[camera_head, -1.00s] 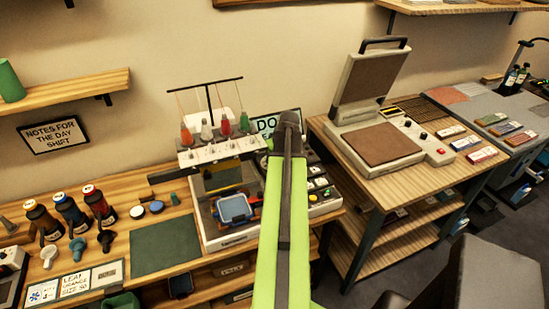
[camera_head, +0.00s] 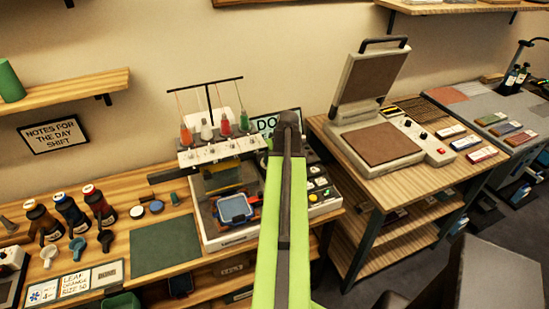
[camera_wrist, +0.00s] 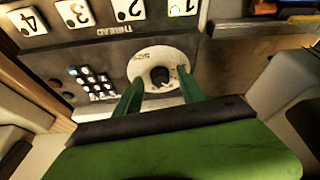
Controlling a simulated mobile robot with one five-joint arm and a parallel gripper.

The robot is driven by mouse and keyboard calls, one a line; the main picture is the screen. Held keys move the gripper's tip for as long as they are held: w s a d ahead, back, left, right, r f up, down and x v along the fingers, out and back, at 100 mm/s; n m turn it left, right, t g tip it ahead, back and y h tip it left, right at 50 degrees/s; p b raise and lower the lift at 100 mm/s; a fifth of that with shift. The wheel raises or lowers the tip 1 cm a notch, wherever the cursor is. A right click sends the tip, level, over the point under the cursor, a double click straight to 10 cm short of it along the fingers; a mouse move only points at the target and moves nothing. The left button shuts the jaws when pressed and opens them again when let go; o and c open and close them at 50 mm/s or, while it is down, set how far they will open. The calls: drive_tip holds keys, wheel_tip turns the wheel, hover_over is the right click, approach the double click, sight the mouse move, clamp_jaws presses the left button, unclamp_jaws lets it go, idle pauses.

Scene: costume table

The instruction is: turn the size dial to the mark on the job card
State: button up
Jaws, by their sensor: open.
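The size dial is a round pale plate with a black knob (camera_wrist: 160,76) on the machine's control panel, in the wrist view. My gripper (camera_wrist: 161,82) is open, with its two green fingers on either side of the knob. I cannot tell whether they touch it. In the head view my green arm hides the dial and gripper. The job cards lie at the lower left of the bench; one (camera_head: 75,284) reads something like "LEAF ORANGE SIZE 50", with the number too small to be sure.
Numbered thread buttons (camera_wrist: 75,12) and a small keypad (camera_wrist: 92,82) sit beside the dial. The embroidery machine (camera_head: 215,150) holds a blue hoop (camera_head: 236,209) just left of my arm. A heat press (camera_head: 380,143) stands on the bench to the right.

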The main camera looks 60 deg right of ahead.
drive_tip(key=p+v, duration=1.6)
drive_tip(key=v, duration=0.1)
drive_tip(key=shift+r, duration=0.2)
drive_tip(key=shift+s, duration=0.1)
drive_tip(key=w+d+f+n+b, duration=0.1)
drive_tip(key=w+f+b, duration=0.1)
drive_tip(key=f+b, duration=0.3)
drive_tip(key=w+d+f+n+y+b, duration=0.1)
drive_tip(key=w+f+n+b, duration=0.1)
drive_tip(key=f+b, duration=0.3)
drive_tip(key=w+d+f+n+b, duration=0.1)
drive_tip(key=w+f+b, duration=0.1)
drive_tip(key=f+b, duration=0.4)
drive_tip(key=shift+d+f+y, duration=0.15)
drive_tip(key=shift+d+y, duration=0.1)
drive_tip(key=shift+y, duration=0.15)
clamp_jaws()
